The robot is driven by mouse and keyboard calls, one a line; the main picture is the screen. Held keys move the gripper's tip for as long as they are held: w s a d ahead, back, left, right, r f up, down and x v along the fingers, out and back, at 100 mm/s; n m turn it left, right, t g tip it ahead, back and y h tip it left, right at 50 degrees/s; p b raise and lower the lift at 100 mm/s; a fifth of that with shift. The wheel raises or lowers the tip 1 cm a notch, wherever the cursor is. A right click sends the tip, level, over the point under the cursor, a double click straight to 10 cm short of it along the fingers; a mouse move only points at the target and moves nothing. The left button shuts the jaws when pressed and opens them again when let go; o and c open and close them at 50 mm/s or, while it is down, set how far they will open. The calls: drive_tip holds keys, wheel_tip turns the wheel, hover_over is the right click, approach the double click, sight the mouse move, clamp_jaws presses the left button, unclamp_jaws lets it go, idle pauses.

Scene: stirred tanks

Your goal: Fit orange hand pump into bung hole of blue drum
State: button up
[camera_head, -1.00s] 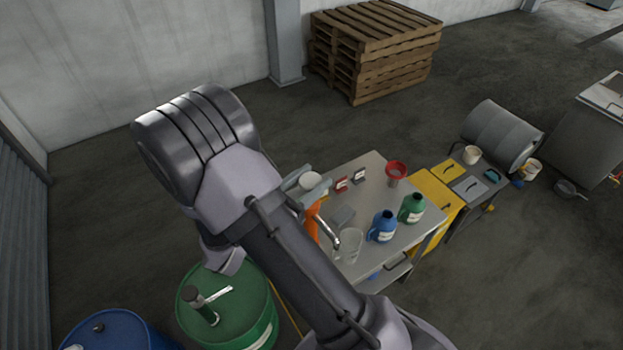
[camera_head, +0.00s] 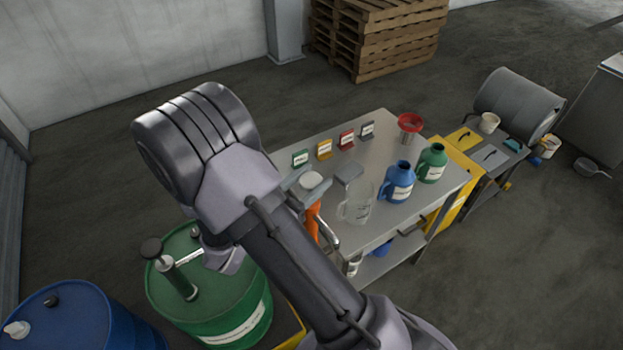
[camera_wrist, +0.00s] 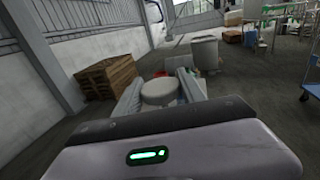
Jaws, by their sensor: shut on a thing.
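The orange hand pump (camera_head: 312,222) is in my gripper (camera_head: 305,181), mostly behind my arm in the head view. Its pale round top (camera_head: 312,180) shows between the jaws, and a grey metal spout points down and right. In the wrist view the pale top (camera_wrist: 160,91) sits between the two fingers of my gripper (camera_wrist: 161,88). The pump's lower end is hidden. The blue drum (camera_head: 75,322) stands at the lower left of the head view, well apart from the pump. A dark fitting and a white one show on its top; I cannot tell whether either is an open hole.
A green drum (camera_head: 215,305) with its own pump (camera_head: 172,268) stands between the blue drum and my arm. A steel table (camera_head: 385,160) holds blue (camera_head: 398,183) and green (camera_head: 432,163) jugs, a clear pitcher (camera_head: 357,205) and a red funnel (camera_head: 410,124).

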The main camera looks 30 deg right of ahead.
wheel_tip(320, 180, up, 28)
drive_tip(key=p, duration=2.3)
drive_tip(key=shift+f+p, duration=0.2)
drive_tip(key=shift+p, duration=0.2)
drive_tip(key=shift+f, duration=0.15)
